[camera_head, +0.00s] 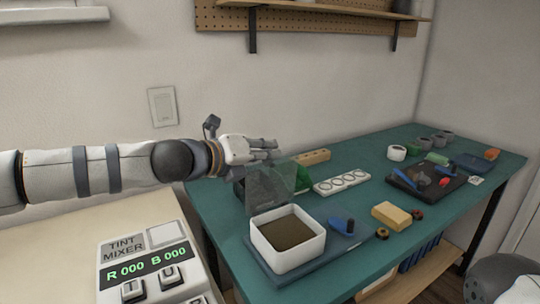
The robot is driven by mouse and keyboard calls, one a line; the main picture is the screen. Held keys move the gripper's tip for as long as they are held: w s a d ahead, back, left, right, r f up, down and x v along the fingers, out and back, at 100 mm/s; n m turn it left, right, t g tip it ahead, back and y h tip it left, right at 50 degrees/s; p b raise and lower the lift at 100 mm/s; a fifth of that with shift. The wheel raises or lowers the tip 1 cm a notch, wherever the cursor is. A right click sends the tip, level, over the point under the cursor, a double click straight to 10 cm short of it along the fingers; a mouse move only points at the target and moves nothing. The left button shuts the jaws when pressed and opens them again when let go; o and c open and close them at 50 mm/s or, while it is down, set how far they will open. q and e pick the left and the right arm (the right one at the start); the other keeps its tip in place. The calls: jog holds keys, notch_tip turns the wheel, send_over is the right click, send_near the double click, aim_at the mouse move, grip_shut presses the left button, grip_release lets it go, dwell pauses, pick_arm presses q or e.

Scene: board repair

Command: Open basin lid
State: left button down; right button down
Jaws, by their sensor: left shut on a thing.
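The basin (263,259) is a white square box with brown contents, on a dark blue base at the front of the green table. Its lid (270,192), a translucent grey panel, stands steeply raised at the basin's back left side, so the basin's top is uncovered. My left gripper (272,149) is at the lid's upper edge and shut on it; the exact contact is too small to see. My right gripper is out of view; only part of my right arm shows at the lower right.
A tint mixer (150,262) stands on the cream counter at left. A wall shelf is above.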

pick_arm(q)
jog(key=shift+w+a+f+y, duration=0.15)
jog(key=shift+a+f, duration=0.1)
jog(key=shift+f, duration=0.55)
jog(key=shift+w+a+f+y, duration=0.15)
jog(key=shift+a+f, duration=0.1)
jog(key=shift+f, duration=0.5)
jog(key=c, duration=1.5)
grip_release()
jog(key=shift+s+a, duration=0.2)
jog(key=shift+o, duration=0.2)
jog(key=shift+d+r, duration=0.1)
jog(key=shift+s+a+r, duration=0.1)
jog(key=shift+s+a, duration=0.1)
jog(key=shift+s, duration=0.1)
jog(key=r+v, duration=0.1)
jog(key=v, duration=1)
jog(key=shift+a, duration=0.15)
